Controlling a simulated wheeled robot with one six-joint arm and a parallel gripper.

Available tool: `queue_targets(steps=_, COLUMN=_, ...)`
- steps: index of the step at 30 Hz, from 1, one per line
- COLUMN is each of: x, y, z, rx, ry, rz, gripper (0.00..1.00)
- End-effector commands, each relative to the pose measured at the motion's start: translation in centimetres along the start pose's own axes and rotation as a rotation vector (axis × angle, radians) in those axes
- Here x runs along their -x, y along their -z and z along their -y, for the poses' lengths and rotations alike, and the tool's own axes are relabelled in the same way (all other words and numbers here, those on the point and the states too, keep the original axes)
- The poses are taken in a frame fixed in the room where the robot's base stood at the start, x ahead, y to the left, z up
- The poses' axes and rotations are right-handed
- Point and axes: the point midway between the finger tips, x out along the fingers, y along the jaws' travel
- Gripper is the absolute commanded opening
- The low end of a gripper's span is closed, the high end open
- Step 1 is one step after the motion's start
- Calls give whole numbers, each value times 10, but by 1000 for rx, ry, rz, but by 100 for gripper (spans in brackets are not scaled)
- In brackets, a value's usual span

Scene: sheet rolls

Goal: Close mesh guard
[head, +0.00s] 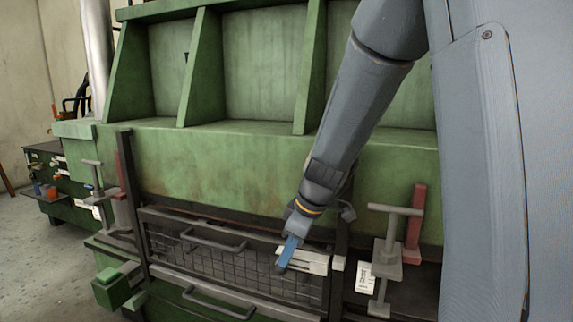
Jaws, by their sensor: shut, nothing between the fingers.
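The mesh guard (235,268) is a dark framed wire panel low on the front of the green machine. It has a bar handle (213,240) along its upper left part. My gripper (284,268) is shut and empty, with its blue fingertips in front of the guard's upper right part, near a pale plate (312,262). I cannot tell whether the fingertips touch the guard. My arm hides part of the machine front above the guard's right end. The guard appears to sit in its frame, but I cannot tell whether it is fully shut.
A second handle (218,303) is below the guard. Grey clamp screws stand at the left (100,190) and right (388,255), beside red bars. The green machine (240,165) has open bays above. A cart with tools (50,190) stands at the far left; floor is clear there.

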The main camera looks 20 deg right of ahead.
Motion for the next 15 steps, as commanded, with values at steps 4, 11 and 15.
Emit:
queue_targets(steps=4, x=5, y=-2, z=4, rx=-1, ry=7, rz=7, gripper=0)
queue_targets(steps=11, x=44, y=9, z=3, rx=1, ry=0, rz=-1, gripper=0)
queue_targets(steps=15, x=73, y=10, z=2, rx=1, ry=-4, rz=-3, gripper=0)
